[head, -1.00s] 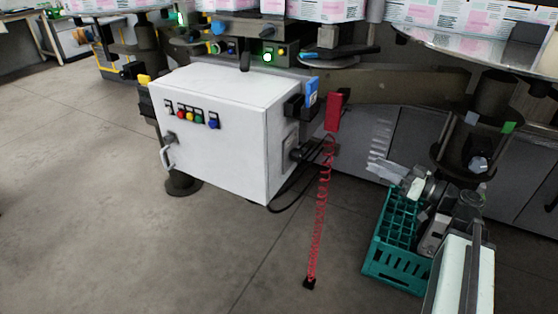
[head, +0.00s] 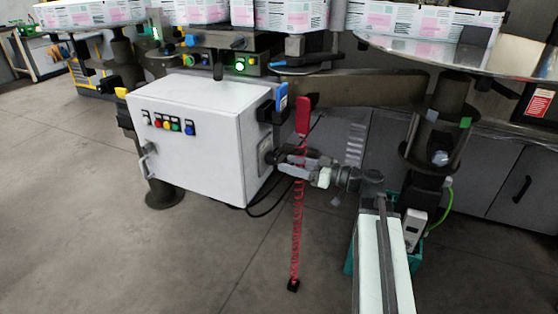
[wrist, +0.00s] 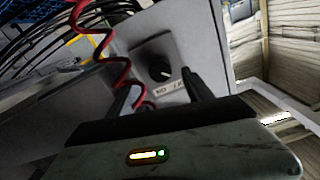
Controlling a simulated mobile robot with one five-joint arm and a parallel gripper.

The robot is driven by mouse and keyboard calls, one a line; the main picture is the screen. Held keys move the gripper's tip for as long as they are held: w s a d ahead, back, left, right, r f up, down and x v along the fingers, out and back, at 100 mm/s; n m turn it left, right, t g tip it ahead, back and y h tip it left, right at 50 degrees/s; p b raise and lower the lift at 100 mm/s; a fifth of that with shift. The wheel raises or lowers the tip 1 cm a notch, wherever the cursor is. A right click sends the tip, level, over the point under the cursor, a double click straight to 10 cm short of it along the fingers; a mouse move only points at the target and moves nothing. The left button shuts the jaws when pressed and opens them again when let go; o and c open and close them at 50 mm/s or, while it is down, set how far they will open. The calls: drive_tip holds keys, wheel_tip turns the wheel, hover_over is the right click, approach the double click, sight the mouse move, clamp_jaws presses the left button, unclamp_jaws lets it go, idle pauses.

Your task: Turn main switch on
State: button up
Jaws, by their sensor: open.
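The main switch shows in the wrist view as a dark round knob (wrist: 158,72) on a light plate with a small label, on the side of a white cabinet (head: 195,150). In the head view my gripper mostly hides the knob. My gripper (head: 279,159) is at the cabinet's right side, pointing left at the switch. In the wrist view my gripper (wrist: 164,92) is open and empty, one dark finger on each side below the knob. The knob appears just beyond the fingertips. I cannot tell whether they touch it.
A red coiled cord (head: 298,210) hangs from a red handle (head: 303,115) close to my gripper; in the wrist view it passes by the left finger. Black cables (head: 268,205) loop below. A teal crate (head: 349,260) stands behind my arm. Floor at left is clear.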

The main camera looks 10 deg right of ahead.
sight(276, 160)
drive_tip(key=x, duration=0.5)
